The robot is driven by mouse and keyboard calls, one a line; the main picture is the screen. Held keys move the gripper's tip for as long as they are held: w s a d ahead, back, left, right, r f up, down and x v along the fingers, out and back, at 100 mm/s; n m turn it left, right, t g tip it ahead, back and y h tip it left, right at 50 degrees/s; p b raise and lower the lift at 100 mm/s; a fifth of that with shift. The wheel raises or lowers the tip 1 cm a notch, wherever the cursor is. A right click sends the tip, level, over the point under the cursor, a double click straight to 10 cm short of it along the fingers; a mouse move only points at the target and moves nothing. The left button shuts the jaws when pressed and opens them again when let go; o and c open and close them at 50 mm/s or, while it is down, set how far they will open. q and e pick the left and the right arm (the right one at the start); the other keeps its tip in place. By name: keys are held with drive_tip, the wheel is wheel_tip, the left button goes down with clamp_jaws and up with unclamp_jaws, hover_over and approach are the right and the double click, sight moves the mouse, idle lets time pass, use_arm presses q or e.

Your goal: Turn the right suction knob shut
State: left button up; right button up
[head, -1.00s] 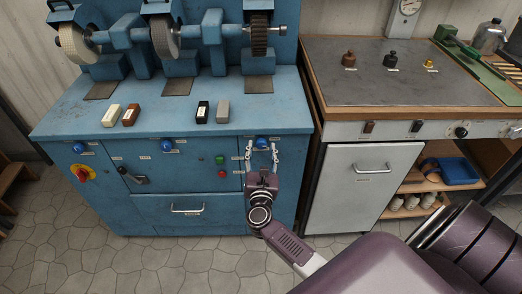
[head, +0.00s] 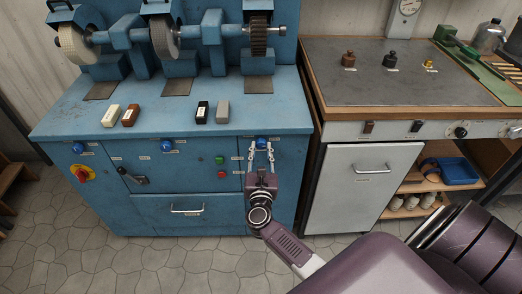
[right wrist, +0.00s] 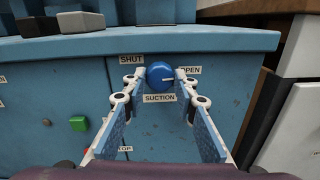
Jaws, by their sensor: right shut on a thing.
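The right suction knob (head: 261,142) is a round blue knob at the right end of the blue machine's front panel. In the right wrist view the knob (right wrist: 159,74) sits between the labels SHUT on its left and OPEN on its right, with SUCTION below. Its white mark points right, toward OPEN. My right gripper (head: 261,150) reaches it from the front, and its fingertips (right wrist: 160,80) are closed on the knob's left and right sides. My left gripper is not in view.
Two more blue knobs (head: 166,145) (head: 79,147) are farther left on the panel. A green button (head: 220,160) and a red button (head: 222,174) are just left of my gripper. A workbench (head: 400,75) stands at the right.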

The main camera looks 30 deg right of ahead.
drive_tip(key=n, duration=0.4)
drive_tip(key=n+p, duration=0.1)
drive_tip(key=n, duration=0.3)
drive_tip(key=shift+n, duration=0.3)
drive_tip(key=n+p, duration=0.1)
drive_tip(key=n, duration=0.3)
drive_tip(key=shift+n+t, duration=0.3)
drive_tip(key=shift+n, duration=0.1)
drive_tip(key=shift+f+n+y+p, duration=0.1)
drive_tip(key=shift+n+y+p, duration=0.35)
drive_tip(key=shift+n, duration=1.55)
drive_tip(key=o, duration=1.2)
drive_tip(key=shift+c, duration=0.2)
drive_tip(key=shift+s+a, duration=0.1)
drive_tip(key=shift+s, duration=0.05)
drive_tip(key=v, duration=1.1)
drive_tip(key=shift+s+a+f, duration=0.15)
drive_tip(key=shift+s+a, duration=0.15)
drive_tip(key=shift+a, duration=0.05)
